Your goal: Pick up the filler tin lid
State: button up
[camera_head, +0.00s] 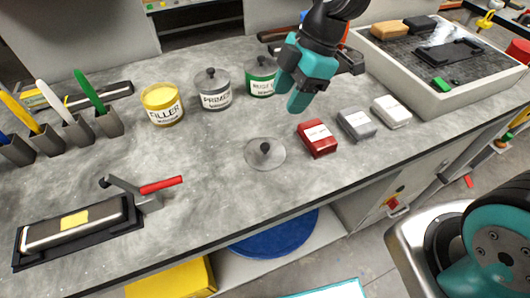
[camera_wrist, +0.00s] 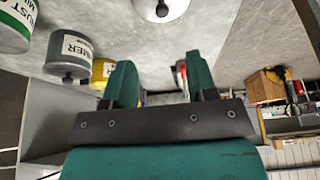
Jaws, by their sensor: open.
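The filler tin lid (camera_head: 265,154) is a grey, translucent-looking disc with a black knob, lying flat on the bench with its knob up. It also shows at the top edge of the wrist view (camera_wrist: 175,6), partly cut off. The yellow filler tin (camera_head: 162,104) stands further back to the left, with no lid on it. My gripper (camera_head: 290,92) is open and empty, above the bench, up and to the right of the lid in the head view. In the wrist view its two fingers (camera_wrist: 160,75) stand apart, with the lid beyond their tips.
The primer tin (camera_head: 213,90) and a green tin (camera_head: 260,78), both with knobbed lids, stand behind. Red (camera_head: 317,138), grey (camera_head: 356,125) and white (camera_head: 391,112) blocks lie right of the lid. A red-handled tool (camera_head: 147,190) lies front left. The bench around the lid is clear.

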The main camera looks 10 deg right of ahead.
send_over(266, 145)
jog(key=d, duration=0.2)
jog(key=f, duration=0.7)
jog(key=shift+w+p, duration=0.3)
jog(key=shift+p+x, duration=0.6)
jog(key=shift+x, duration=2.1)
jog(key=shift+s+d, duration=0.1)
grip_shut()
